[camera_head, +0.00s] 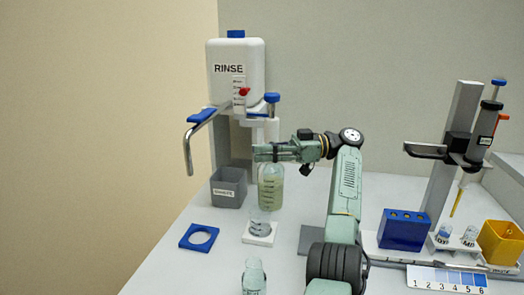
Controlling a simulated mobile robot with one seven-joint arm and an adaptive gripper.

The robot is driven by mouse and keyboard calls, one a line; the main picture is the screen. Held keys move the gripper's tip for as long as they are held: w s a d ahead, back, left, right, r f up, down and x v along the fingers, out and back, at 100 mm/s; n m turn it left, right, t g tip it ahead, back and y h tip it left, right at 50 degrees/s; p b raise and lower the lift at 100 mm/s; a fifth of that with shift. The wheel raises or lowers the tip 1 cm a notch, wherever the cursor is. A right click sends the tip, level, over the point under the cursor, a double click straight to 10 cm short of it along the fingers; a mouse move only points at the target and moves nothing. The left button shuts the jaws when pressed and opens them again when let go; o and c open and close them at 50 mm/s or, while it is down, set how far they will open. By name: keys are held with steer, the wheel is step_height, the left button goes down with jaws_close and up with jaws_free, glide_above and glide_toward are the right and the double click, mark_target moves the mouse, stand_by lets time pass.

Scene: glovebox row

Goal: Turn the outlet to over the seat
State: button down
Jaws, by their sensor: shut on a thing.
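A curved grey pipe outlet (189,153) with a blue grip (201,116) reaches forward-left from the white RINSE tank (226,82). Its tip points down. A blue square seat (187,245) with a round hole lies empty on the table below. A white seat plate (268,240) to its right holds a small clear vessel (259,222). My gripper (262,152) is shut around the top of a graduated bottle (270,192) with pale liquid. A blue-topped white column (271,120) rises above my gripper; the fingers hide how it joins the bottle.
A grey bin (228,190) stands under the tank. A clear bottle (254,277) stands at the front. At right are a stand (458,130), a blue block (404,230), small vials (443,233), a yellow box (502,242) and a numbered strip (446,280). The table's front left is clear.

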steer(key=shift+f, duration=0.15)
steer(key=c, duration=1.5)
jaws_free()
steer(key=shift+d, duration=0.1)
